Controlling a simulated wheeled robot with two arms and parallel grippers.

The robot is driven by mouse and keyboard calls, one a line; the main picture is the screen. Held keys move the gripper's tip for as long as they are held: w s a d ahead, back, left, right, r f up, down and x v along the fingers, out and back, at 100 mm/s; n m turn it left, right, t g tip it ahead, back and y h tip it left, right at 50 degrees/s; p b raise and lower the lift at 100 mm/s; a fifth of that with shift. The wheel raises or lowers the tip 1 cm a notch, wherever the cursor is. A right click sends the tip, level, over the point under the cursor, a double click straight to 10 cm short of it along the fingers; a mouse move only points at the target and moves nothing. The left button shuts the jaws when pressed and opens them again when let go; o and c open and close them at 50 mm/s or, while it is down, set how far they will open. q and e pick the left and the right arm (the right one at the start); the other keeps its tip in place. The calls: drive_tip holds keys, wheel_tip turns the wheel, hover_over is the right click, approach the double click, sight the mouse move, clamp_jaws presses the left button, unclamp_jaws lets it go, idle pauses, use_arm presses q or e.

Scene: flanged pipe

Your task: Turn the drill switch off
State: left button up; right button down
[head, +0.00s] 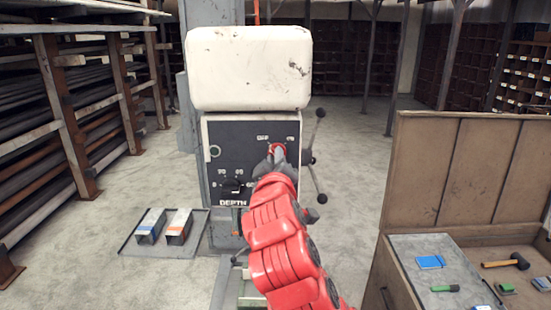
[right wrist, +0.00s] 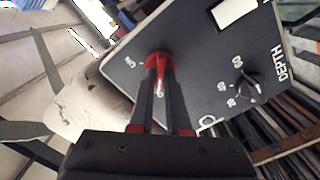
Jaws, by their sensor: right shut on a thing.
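The drill press has a cream head cover (head: 250,68) above a dark control panel (head: 228,135). The red drill switch (head: 278,147) is at the panel's upper right, between an OFF label on its left and an ON label on its right. My right gripper (head: 275,158) is at the panel, its two fingers shut on the switch. The right wrist view shows the red switch (right wrist: 158,58) between the fingertips (right wrist: 160,75). The fingers partly hide the switch, so I cannot tell its exact setting. My left gripper is not in view.
A black depth knob (head: 232,185) sits lower left on the panel. A spoked feed handle (head: 314,158) is close on the right. A tool chest (head: 440,258) stands front right, with a hammer (head: 506,262). A tray (head: 195,235) with two boxes lies on the floor at left.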

drive_tip(key=c, duration=0.9)
unclamp_jaws()
drive_tip(key=s+b, duration=0.8)
drive_tip(key=s, duration=0.9)
drive_tip(key=shift+s, duration=0.2)
